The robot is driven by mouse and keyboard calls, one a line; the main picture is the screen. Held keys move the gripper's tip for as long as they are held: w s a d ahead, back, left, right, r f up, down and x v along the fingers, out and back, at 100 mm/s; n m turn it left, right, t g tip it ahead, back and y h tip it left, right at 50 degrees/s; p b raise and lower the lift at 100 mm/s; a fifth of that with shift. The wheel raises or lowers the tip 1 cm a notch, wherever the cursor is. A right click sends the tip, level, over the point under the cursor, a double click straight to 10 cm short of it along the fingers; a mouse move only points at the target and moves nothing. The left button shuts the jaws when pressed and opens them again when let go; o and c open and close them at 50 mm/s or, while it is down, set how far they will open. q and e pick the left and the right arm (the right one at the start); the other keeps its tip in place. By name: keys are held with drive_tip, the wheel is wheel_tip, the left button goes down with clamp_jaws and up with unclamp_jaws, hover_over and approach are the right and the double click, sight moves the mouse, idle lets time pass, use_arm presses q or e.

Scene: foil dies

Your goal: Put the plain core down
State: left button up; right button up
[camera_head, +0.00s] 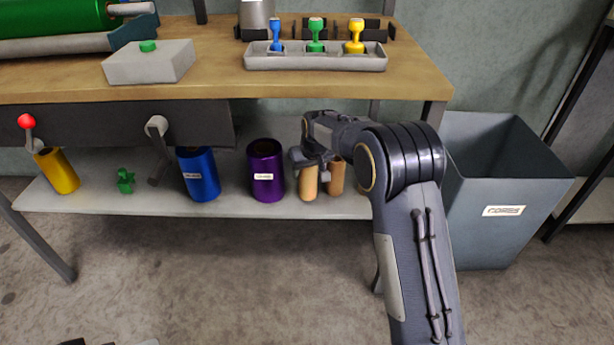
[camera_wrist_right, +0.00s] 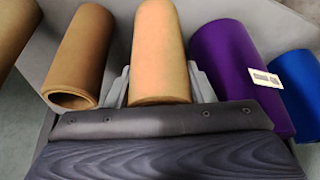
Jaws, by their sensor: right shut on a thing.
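My right gripper (camera_head: 312,160) is shut on a plain tan core (camera_head: 309,183), its fingers on both sides of it. This core stands upright at the lower shelf (camera_head: 250,208), right of the purple roll; I cannot tell whether its base touches the shelf. In the right wrist view the held core (camera_wrist_right: 160,55) is between the fingers (camera_wrist_right: 160,90). A second plain core (camera_head: 336,178) stands beside it, also seen in the wrist view (camera_wrist_right: 82,50). Part of another core (camera_wrist_right: 14,30) shows at that view's left edge.
A purple roll (camera_head: 266,168), a blue roll (camera_head: 199,172), a green item (camera_head: 125,180) and a yellow roll (camera_head: 56,170) are on the shelf. A grey bin (camera_head: 490,230) stands right. Above, the bench (camera_head: 225,75) bears a tray (camera_head: 315,62) of coloured-handled tools.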

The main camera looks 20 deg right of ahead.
drive_tip(key=shift+f, duration=0.95)
use_arm(q)
drive_tip(key=shift+f, duration=0.55)
use_arm(e)
drive_tip(key=shift+r, duration=0.1)
drive_tip(key=o, duration=0.5)
drive_tip(key=shift+f, duration=0.2)
drive_tip(key=o, duration=0.5)
